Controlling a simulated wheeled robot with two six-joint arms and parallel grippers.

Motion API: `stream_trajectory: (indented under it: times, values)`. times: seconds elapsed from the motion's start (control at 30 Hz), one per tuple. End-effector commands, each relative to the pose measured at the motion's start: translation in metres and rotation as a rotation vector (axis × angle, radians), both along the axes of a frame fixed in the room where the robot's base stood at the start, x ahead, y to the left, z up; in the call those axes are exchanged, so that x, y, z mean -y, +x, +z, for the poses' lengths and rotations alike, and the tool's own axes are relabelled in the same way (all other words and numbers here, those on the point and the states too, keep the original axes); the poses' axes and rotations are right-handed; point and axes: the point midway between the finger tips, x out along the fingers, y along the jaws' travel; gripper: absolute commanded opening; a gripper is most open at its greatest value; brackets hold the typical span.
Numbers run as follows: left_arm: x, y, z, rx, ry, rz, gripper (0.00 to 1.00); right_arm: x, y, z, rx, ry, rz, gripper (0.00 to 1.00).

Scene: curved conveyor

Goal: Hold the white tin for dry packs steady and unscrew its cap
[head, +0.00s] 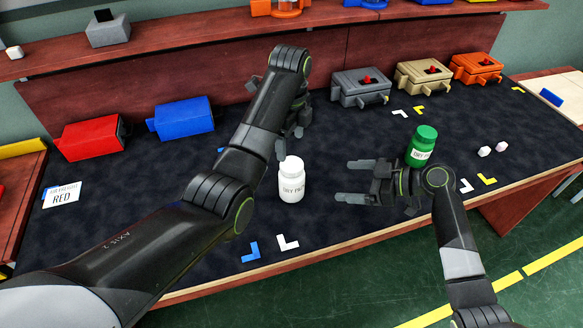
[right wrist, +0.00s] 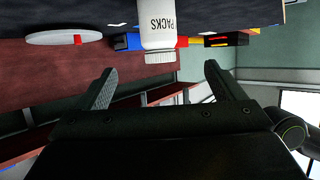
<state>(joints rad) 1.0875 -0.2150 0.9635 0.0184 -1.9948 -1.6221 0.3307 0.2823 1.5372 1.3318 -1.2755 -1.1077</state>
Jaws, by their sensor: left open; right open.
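The white tin (head: 291,187) stands upright on the dark mat, its "DRY PACKS" label facing front and its white cap (head: 291,163) on. My left gripper (head: 287,143) is open just behind and above the tin, partly hidden by my own arm. My right gripper (head: 352,181) is open and empty to the right of the tin, fingers pointing left toward it and apart from it. In the right wrist view the white tin (right wrist: 158,25) appears upside down, beyond and between the two open fingers, with its ribbed cap (right wrist: 160,57) toward the gripper.
A green tin (head: 421,150) stands just behind my right gripper. Red (head: 92,137) and blue (head: 184,118) boxes stand back left. Grey (head: 360,88), tan (head: 423,76) and orange (head: 476,68) boxes stand back right. Small white cubes (head: 485,151) lie to the right. The mat in front of the tin is clear except for flat corner marks.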

Motion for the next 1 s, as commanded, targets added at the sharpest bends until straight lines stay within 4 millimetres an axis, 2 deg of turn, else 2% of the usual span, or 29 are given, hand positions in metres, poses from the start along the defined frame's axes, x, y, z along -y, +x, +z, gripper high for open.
stream_trajectory:
  times: [0.13,0.27,0.8,1.0]
  values:
    - [0.003,-0.002,0.0,-0.001,-0.003,-0.005,0.73,-0.004,0.001,-0.002,-0.001,0.001,0.001,0.88]
    - [0.003,-0.001,0.0,-0.001,-0.003,-0.005,0.73,-0.017,0.007,-0.007,-0.002,0.004,0.001,0.88]
    - [0.003,-0.001,0.0,-0.001,-0.003,-0.004,0.73,-0.108,0.044,-0.047,-0.003,0.002,0.002,0.88]
    - [0.003,-0.001,0.0,-0.001,-0.002,-0.004,0.73,-0.133,0.055,-0.06,-0.002,0.002,0.001,0.88]
